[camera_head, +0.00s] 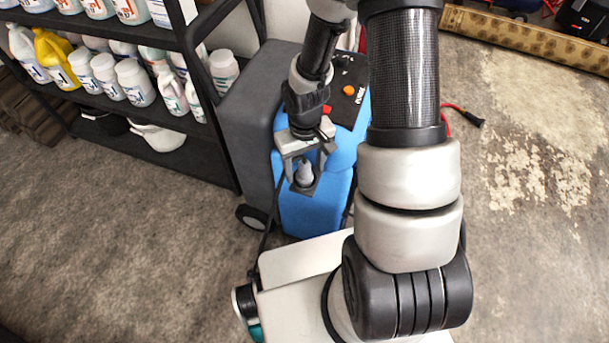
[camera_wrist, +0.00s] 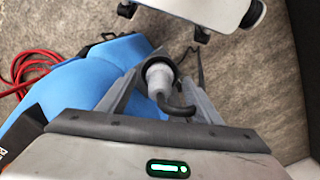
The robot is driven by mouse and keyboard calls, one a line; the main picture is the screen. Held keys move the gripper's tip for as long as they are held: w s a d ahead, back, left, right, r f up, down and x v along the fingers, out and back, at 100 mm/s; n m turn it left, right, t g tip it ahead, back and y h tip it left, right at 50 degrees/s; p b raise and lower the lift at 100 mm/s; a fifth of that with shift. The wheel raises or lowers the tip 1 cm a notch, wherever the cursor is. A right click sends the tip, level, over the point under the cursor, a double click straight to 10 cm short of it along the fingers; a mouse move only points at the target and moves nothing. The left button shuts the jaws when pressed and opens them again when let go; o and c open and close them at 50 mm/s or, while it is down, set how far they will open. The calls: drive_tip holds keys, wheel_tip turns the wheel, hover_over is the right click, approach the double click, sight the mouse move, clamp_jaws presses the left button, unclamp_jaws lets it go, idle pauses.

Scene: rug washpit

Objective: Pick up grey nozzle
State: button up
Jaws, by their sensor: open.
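The grey nozzle (camera_head: 304,174) stands upright at the front of the blue machine, on what looks like a small dark grey bracket (camera_head: 303,189). My gripper (camera_head: 306,160) is open and points down over it, with one finger on each side of the nozzle. In the wrist view the nozzle (camera_wrist: 158,76) shows as a pale grey piece with a dark ring and a dark curved part beside it. It lies between the spread fingers of my gripper (camera_wrist: 160,92). I cannot tell whether either finger touches it.
The blue and grey machine (camera_head: 312,208) stands on wheels right behind and below the nozzle. A black shelf (camera_head: 150,115) with several bottles is at the left. A red hose (camera_wrist: 28,66) lies beside the machine. The carpeted floor (camera_head: 130,240) at left is clear.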

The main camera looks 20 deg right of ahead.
drive_tip(key=shift+f, duration=0.5)
drive_tip(key=shift+r, duration=0.1)
drive_tip(key=c, duration=1.2)
